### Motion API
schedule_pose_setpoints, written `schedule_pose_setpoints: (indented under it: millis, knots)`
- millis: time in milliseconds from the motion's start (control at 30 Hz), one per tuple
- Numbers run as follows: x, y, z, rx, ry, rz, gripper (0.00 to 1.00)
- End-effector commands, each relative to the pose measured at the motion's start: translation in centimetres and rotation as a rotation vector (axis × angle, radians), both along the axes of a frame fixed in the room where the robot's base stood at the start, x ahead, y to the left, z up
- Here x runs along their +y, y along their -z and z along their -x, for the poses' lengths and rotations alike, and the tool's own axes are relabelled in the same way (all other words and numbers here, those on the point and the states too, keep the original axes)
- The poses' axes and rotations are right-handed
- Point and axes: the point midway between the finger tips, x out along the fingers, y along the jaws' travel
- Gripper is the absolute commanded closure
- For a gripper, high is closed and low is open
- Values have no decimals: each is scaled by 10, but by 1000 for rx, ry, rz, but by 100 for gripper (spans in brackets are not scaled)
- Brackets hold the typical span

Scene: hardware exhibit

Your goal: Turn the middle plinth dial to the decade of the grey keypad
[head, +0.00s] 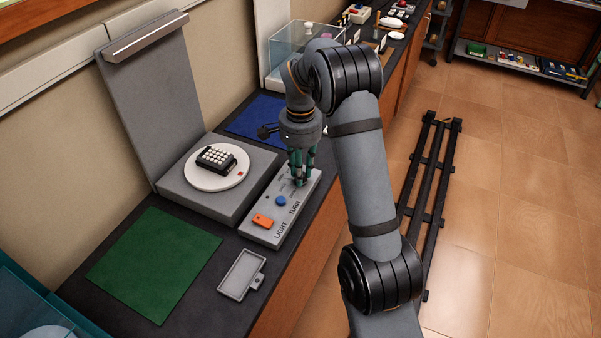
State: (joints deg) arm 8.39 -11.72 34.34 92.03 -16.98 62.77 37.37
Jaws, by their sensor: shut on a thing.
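A dark keypad (217,158) with pale keys lies on a white round turntable (240,176) set in a grey plinth (190,200). Beside it is a grey control panel (262,238) lettered LIGHT and TURN, with an orange switch (262,220) and a blue button (281,201). My gripper (301,182) points down at the far end of this panel, its green-tipped fingers closed on a small control there. The fingers hide that control, so I cannot tell its shape or setting. I cannot make out a middle plinth dial or any decade marks.
A tall grey panel (150,90) stands behind the plinth. A green mat (155,262), a blue mat (258,118) and a small grey tray (242,275) lie on the dark counter. A glass case (290,50) and small items are farther back. A black rail (430,180) lies on the floor.

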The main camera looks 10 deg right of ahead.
Motion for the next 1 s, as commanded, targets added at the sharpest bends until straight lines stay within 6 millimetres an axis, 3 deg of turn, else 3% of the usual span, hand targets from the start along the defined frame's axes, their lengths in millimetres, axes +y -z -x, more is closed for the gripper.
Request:
schedule_pose_setpoints:
  millis: [500, 533, 833, 1000]
  knots:
    - [0, 0, 0, 1, 17, -1, 100]
    - [0, 0, 0, 1, 17, -1, 75]
    - [0, 0, 0, 0, 16, 0, 58]
    - [0, 0, 0, 0, 16, 0, 58]
